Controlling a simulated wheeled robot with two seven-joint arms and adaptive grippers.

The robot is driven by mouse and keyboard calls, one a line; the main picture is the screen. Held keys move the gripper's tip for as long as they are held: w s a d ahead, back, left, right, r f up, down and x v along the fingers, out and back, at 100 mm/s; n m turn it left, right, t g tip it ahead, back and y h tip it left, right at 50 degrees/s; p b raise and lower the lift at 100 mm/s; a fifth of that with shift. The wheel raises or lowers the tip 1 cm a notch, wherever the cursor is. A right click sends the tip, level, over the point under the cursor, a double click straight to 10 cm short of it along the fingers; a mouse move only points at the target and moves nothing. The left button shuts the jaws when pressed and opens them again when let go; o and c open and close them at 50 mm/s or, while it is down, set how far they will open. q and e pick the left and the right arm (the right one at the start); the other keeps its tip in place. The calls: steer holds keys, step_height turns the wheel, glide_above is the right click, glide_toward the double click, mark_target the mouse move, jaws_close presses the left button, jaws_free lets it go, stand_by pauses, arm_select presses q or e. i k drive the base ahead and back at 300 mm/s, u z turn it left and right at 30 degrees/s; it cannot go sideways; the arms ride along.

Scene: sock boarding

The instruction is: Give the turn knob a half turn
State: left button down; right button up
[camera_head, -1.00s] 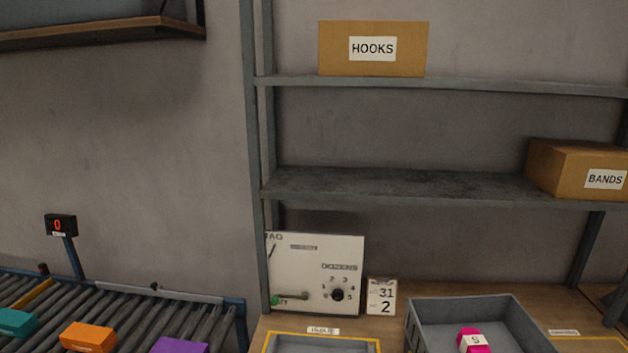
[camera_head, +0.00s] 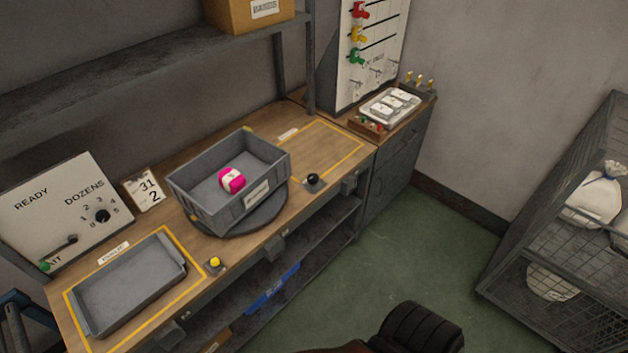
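Two knobs show, and I cannot tell which one the task means. A black ball-like knob (camera_head: 312,180) sits at the front edge of the wooden bench, right of the round dark turntable (camera_head: 240,222). A black dial knob (camera_head: 102,215) is on the white panel, under the word DOZENS and ringed by numbers. A grey bin (camera_head: 183,197) stands on the turntable with a pink item (camera_head: 231,180) with a white band in it. Neither of my grippers is in view.
A shallow grey tray (camera_head: 128,285) lies in a yellow outline at the bench's left. A yellow button (camera_head: 214,263) is on the front edge. A yellow-outlined area (camera_head: 330,150) right of the bin is bare. A wire cage (camera_head: 570,230) stands at right; green floor (camera_head: 400,255) lies between.

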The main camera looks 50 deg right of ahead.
mark_target(313, 179)
steer(key=z, duration=1.1)
steer(key=k, duration=0.6)
steer(key=z, duration=0.2)
steer(key=i, duration=0.6)
steer(key=z, duration=0.85)
steer(key=i, duration=0.75)
steer(key=u, duration=0.6)
steer(key=i, duration=0.8)
steer(key=u, duration=0.75)
